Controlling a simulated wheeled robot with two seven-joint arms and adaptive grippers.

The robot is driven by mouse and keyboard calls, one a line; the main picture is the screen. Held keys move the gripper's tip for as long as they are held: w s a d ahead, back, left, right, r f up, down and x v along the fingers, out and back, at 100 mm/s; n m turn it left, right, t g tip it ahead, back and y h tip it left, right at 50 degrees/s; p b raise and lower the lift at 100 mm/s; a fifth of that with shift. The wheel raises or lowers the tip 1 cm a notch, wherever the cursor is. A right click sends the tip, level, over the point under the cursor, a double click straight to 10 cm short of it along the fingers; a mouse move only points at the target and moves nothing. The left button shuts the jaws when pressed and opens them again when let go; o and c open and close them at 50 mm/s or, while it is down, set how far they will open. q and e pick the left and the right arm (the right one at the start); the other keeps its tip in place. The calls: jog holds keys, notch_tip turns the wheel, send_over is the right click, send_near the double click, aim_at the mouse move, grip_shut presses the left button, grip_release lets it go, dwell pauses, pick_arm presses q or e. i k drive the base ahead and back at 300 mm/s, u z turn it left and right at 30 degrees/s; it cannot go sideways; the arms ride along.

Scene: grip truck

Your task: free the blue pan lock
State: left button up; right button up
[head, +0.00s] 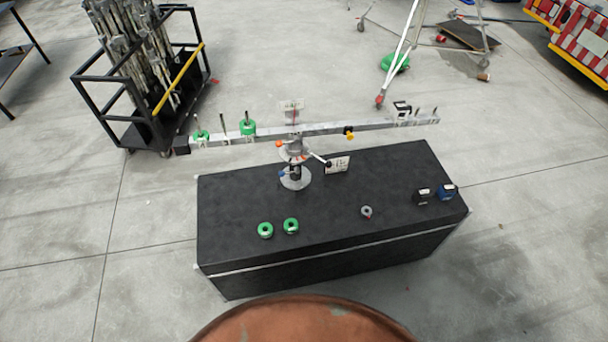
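A small blue knob (282,174), which looks like the blue pan lock, sits low on the left side of the pivot head (295,160). The head stands on a round grey base (296,180) on top of a black case (330,215). The knob is too small to tell whether it is tight or loose. Orange knobs (279,144) sit higher on the head, and a dark handle (328,164) sticks out to its right. A long grey beam (375,126) lies across the head, nearly level. Neither gripper is in view.
Green ring weights (265,230) and a small grey ring (367,212) lie on the case. More green weights (248,128) sit on the beam's left part. A black cart (150,110) stands behind left.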

aim_at(281, 174)
jog(key=z, duration=2.95)
jog(key=k, duration=2.7)
jog(key=u, duration=1.7)
jog(key=i, duration=0.5)
jog(key=z, duration=0.1)
